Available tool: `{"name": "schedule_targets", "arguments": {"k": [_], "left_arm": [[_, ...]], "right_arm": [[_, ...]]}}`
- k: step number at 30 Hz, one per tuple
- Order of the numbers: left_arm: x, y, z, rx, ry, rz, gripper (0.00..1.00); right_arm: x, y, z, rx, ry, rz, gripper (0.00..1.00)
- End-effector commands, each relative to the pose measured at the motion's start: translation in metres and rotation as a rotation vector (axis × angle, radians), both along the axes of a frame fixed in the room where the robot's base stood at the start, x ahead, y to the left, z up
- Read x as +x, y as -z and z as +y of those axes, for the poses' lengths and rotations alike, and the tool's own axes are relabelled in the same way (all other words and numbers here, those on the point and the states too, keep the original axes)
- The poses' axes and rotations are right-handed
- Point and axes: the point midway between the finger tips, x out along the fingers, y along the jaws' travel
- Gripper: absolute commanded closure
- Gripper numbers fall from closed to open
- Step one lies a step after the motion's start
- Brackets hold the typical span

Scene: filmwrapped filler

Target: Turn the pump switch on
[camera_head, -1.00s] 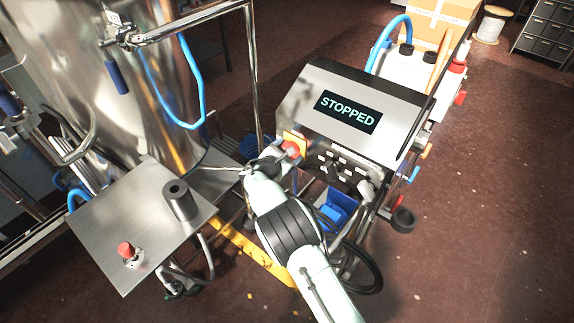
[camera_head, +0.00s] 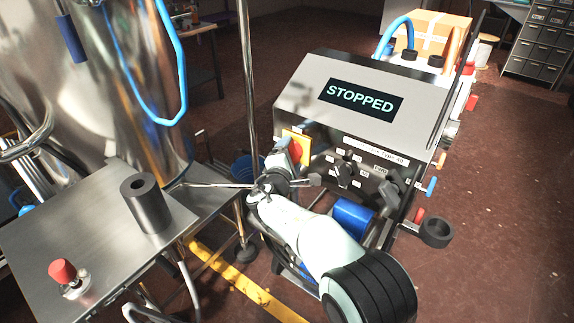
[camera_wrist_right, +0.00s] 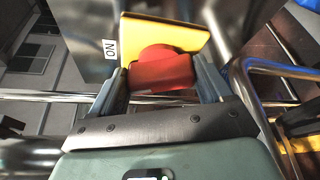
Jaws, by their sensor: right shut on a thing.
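The pump switch is a red knob (camera_head: 295,151) on a yellow plate (camera_head: 304,146), at the left end of the control box's front. In the right wrist view the red knob (camera_wrist_right: 160,70) sits between my fingers, with the yellow plate (camera_wrist_right: 165,33) behind it and an ON label (camera_wrist_right: 111,49) beside the plate. My right gripper (camera_head: 287,163) is shut on the red knob; it also shows in the right wrist view (camera_wrist_right: 163,82). The display (camera_head: 361,99) on the box reads STOPPED. My left gripper is not in view.
Black knobs (camera_head: 388,190) sit on the box front to the right of the switch. A steel table (camera_head: 90,225) with a black cylinder (camera_head: 145,204) and a red button (camera_head: 62,271) stands at left. A steel tank (camera_head: 120,110) is behind it. Open floor (camera_head: 500,220) lies at right.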

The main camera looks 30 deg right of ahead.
Motion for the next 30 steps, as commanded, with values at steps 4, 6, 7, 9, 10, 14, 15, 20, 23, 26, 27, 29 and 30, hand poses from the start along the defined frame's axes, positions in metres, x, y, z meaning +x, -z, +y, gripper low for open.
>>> {"name": "schedule_targets", "arguments": {"k": [4,6,7,9,10,14,15,20,23,26,27,29,30], "left_arm": [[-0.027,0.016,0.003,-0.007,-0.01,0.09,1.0],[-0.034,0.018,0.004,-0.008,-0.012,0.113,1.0],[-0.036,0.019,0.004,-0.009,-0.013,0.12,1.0],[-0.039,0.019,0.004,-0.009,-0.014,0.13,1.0],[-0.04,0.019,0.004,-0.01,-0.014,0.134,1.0],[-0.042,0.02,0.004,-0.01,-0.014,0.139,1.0],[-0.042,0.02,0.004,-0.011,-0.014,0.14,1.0],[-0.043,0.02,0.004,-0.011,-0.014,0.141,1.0],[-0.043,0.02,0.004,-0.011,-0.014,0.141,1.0],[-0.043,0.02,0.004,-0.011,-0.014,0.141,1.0],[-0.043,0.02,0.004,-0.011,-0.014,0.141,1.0],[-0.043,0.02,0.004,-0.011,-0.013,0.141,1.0],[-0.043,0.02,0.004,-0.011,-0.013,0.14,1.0]], "right_arm": [[-0.001,0.002,-0.001,0.043,0.003,-0.106,0.52],[-0.001,0.002,-0.002,0.063,0.002,-0.157,0.52],[-0.001,0.002,-0.002,0.072,0.003,-0.178,0.52],[-0.001,0.003,-0.001,0.09,0.003,-0.222,0.52],[-0.001,0.003,-0.002,0.097,0.002,-0.239,0.52],[-0.001,0.003,-0.001,0.124,0.003,-0.302,0.52],[-0.001,0.003,-0.001,0.13,0.002,-0.319,0.52],[-0.001,0.004,-0.001,0.149,0.001,-0.365,0.52],[-0.001,0.004,-0.001,0.157,0.003,-0.382,0.52],[-0.001,0.004,-0.001,0.16,0.004,-0.389,0.52],[-0.001,0.004,-0.001,0.16,0.004,-0.391,0.52],[-0.001,0.004,-0.001,0.161,0.004,-0.392,0.52],[-0.001,0.004,-0.001,0.161,0.004,-0.392,0.52]]}}
